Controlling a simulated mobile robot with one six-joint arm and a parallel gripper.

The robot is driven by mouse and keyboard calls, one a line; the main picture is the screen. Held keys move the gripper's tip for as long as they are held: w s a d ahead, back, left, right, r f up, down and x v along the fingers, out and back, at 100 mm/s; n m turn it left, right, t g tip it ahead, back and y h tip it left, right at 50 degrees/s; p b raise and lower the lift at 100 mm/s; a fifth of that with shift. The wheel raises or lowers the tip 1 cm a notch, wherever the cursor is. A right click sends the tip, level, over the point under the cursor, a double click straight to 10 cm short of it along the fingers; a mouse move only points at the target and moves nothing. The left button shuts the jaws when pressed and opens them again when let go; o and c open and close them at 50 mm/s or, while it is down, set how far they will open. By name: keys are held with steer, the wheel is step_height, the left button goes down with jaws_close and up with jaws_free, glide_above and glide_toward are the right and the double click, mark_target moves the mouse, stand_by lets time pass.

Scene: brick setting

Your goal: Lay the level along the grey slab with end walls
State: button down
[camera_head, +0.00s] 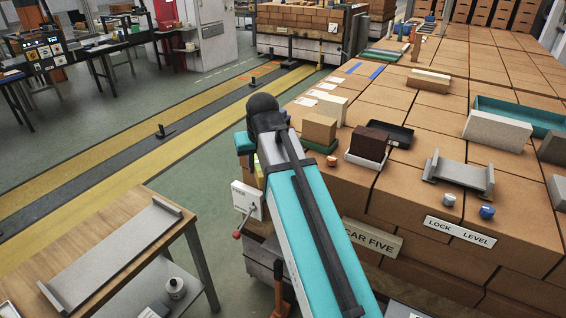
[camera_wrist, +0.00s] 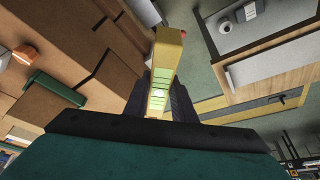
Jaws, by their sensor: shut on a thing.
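My gripper (camera_wrist: 163,98) is shut on the level (camera_wrist: 167,55), a yellow bar with a pale green window, which points away from the wrist camera. In the head view my teal arm hides most of the gripper and the level. A long grey slab with a low wall at each end (camera_head: 112,258) lies on the wooden table at the lower left. Its top is bare. The gripper is to the right of that table, apart from the slab. A shorter grey piece with end walls (camera_head: 458,175) stands on the brick stack at the right.
The brick stack (camera_head: 420,130) carries a dark red brick (camera_head: 370,142), a tan block (camera_head: 319,128), teal trays (camera_head: 520,113) and small knobs (camera_head: 487,212). A grey cylinder (camera_head: 175,288) stands on the table's lower shelf.

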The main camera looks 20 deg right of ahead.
step_height(320, 180, down, 8)
steer(key=a+b, duration=0.1)
steer(key=b, duration=0.5)
steer(key=shift+w+a+n+b, duration=0.3)
steer(key=shift+w+b, duration=0.05)
steer(key=shift+b, duration=0.05)
steer(key=shift+s, duration=0.15)
